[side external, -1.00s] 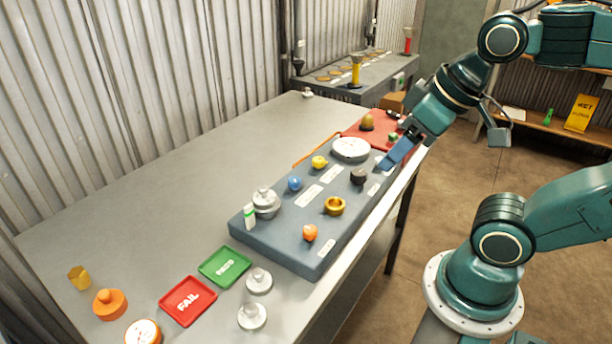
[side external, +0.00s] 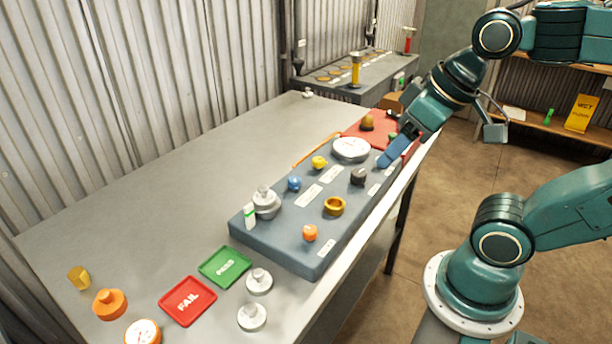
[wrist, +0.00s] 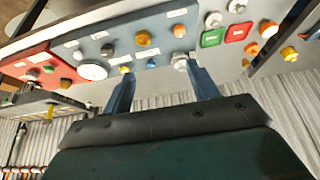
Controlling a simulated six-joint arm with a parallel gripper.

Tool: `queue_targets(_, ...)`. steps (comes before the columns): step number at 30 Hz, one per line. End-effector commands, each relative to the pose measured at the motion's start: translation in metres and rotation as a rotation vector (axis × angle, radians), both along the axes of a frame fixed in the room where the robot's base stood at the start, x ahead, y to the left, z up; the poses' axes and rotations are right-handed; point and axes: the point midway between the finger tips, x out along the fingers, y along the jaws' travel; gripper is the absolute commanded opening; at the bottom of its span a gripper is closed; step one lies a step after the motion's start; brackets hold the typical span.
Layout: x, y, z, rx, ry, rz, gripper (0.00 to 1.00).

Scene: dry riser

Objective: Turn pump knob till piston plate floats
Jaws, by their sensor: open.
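A blue-grey panel (side external: 285,243) on the bench carries the knobs. They are a dark knob (side external: 358,177), a brass ring-shaped knob (side external: 334,206), an orange knob (side external: 310,232), a blue knob (side external: 294,184) and a yellow knob (side external: 319,162). I cannot read which label marks the pump knob. A silver stacked piston plate (side external: 265,203) stands at the panel's left end beside a white-green scale (side external: 250,216); whether it floats cannot be told. My gripper (side external: 384,164) is over the panel's far right end, near the white gauge (side external: 351,149). In the wrist view its fingers (wrist: 160,72) are apart and empty.
A red panel (side external: 362,130) with a brown dome adjoins the far end. Green PASS (side external: 225,266) and red FAIL (side external: 187,301) trays, silver weights (side external: 259,281) and an orange piece (side external: 109,304) lie nearer the camera. The bench left of the panel is clear.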

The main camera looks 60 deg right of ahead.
Motion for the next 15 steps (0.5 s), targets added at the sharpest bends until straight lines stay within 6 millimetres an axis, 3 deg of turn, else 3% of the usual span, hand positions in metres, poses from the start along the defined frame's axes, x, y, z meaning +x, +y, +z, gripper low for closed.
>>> queue_targets(8,0.027,-0.018,0.004,-0.003,0.084,-0.066,0.59)
queue_targets(15,0.061,-0.047,0.002,0.002,0.181,-0.143,0.59)
